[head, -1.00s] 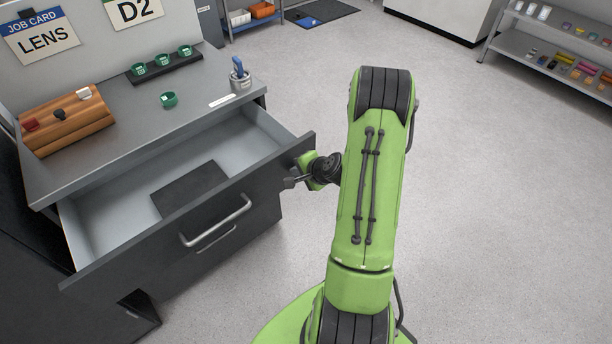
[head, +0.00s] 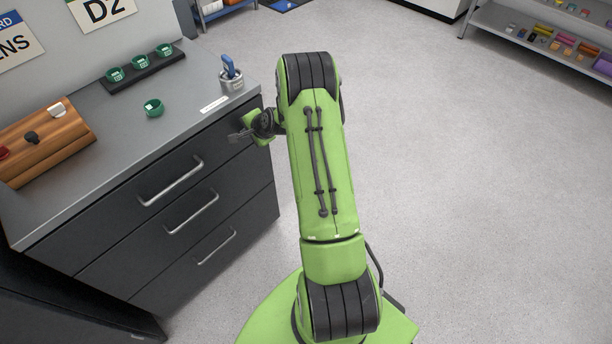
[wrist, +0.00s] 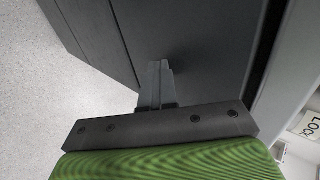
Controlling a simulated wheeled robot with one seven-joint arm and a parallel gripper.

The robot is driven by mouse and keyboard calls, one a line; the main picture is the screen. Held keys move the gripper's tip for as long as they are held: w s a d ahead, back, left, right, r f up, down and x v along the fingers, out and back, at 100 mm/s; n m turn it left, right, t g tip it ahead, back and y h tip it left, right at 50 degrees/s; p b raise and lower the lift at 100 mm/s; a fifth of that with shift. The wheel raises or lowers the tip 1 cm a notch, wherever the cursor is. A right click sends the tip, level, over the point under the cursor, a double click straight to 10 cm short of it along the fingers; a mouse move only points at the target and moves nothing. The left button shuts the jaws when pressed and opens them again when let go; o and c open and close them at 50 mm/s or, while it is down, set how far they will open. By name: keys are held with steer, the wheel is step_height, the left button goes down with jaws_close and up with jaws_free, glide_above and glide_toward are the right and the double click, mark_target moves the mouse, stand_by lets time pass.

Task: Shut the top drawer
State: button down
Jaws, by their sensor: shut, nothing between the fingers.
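The top drawer (head: 150,180) is a dark grey front with a silver bar handle (head: 171,181), directly under the grey worktop. Its front looks flush with the drawers below, and no interior shows. My gripper (head: 236,136) is at the right end of that front, near the cabinet's corner and away from the handle. In the wrist view my shut fingers (wrist: 158,70) point at the dark drawer front (wrist: 200,35) and their tips look against it or very close. Nothing is held.
Two more closed drawers (head: 190,212) sit below. Open floor (head: 460,180) lies to the right.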

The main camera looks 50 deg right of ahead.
steer(key=shift+w+r, duration=0.3)
